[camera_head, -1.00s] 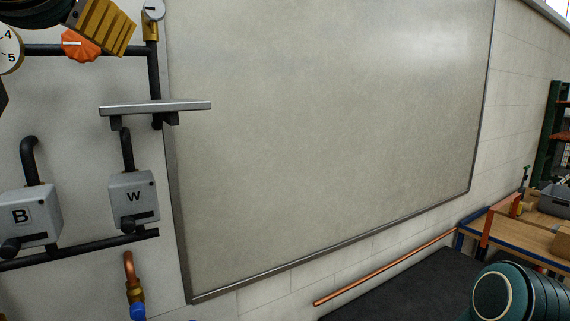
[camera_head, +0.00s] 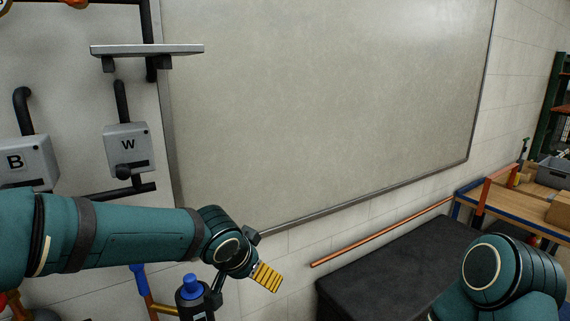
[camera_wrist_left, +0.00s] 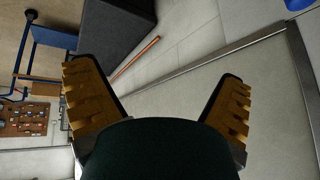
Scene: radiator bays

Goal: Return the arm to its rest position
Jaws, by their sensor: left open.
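My left arm (camera_head: 125,238) reaches in from the left, across the lower part of the head view. My left gripper (camera_head: 266,277), with yellow ribbed fingers, is at its end, in front of the wall below the large pale panel. In the left wrist view the two fingers of this gripper (camera_wrist_left: 156,75) stand wide apart with nothing between them. Part of my other arm (camera_head: 490,278) shows at the lower right of the head view. Its gripper is out of view.
Wall boxes W (camera_head: 127,143) and B (camera_head: 27,165), a small shelf (camera_head: 148,50) and pipes are at left. A dark blue-capped bottle (camera_head: 192,296) shows just below my left arm. A copper pipe (camera_head: 385,232), black block (camera_head: 400,270) and workbench (camera_head: 522,212) are at right.

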